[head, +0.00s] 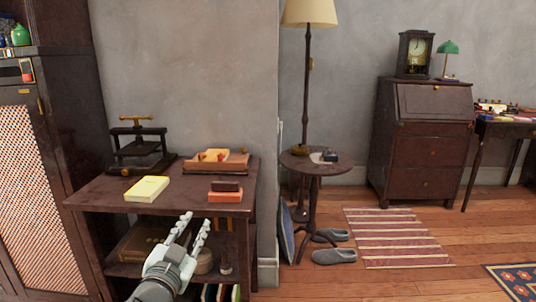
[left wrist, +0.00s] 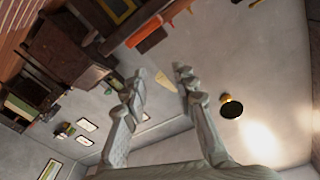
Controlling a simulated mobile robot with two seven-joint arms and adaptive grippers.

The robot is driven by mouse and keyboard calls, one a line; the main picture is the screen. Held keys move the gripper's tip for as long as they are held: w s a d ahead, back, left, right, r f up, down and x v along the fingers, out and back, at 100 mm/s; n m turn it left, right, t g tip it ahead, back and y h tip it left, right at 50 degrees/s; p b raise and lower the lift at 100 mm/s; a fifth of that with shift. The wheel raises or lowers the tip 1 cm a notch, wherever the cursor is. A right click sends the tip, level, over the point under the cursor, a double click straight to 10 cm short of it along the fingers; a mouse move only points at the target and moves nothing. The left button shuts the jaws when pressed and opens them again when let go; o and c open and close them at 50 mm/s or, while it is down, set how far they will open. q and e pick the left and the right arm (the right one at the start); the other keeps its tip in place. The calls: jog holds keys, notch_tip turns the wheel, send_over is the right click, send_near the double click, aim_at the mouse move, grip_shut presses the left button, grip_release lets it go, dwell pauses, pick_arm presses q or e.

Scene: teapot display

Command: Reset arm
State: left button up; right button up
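My left gripper (head: 194,224) reaches up from the bottom of the head view, in front of a dark wooden shelf table (head: 95,195). Its two pale grey fingers stand apart with nothing between them. In the left wrist view the fingers of my left gripper (left wrist: 158,77) are also spread and empty, against a tilted view of the room's walls. My right gripper is in neither view.
The table top bears a yellow block (head: 147,188), an iron press (head: 138,145), a wooden tray (head: 237,162) and an orange box (head: 225,196). A round side table (head: 303,166) and slippers (head: 334,257) stand right.

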pick_arm(q)
jog(key=s+a+f+n+g+y, duration=0.1)
jog(key=s+a+f+g, duration=0.25)
jog(key=f, duration=0.45)
jog(key=s+a+f+n+g+y, duration=0.1)
jog(key=s+a+f+g, duration=0.1)
jog(key=s+f, duration=0.4)
jog(key=s+a+f+n+g+y, duration=0.1)
jog(key=s+a+f+n+g, duration=0.15)
jog(key=f, duration=0.65)
jog(key=s+a+f+g, duration=0.1)
jog(key=s+f+g, duration=0.2)
jog(key=s+f, duration=0.3)
jog(key=s+a+f+g, duration=0.1)
jog(key=s+f+g, duration=0.3)
jog(key=s, duration=1)
notch_tip(320, 180, down, 2)
jog(key=shift+s+f, duration=0.1)
jog(key=shift+s, duration=0.25)
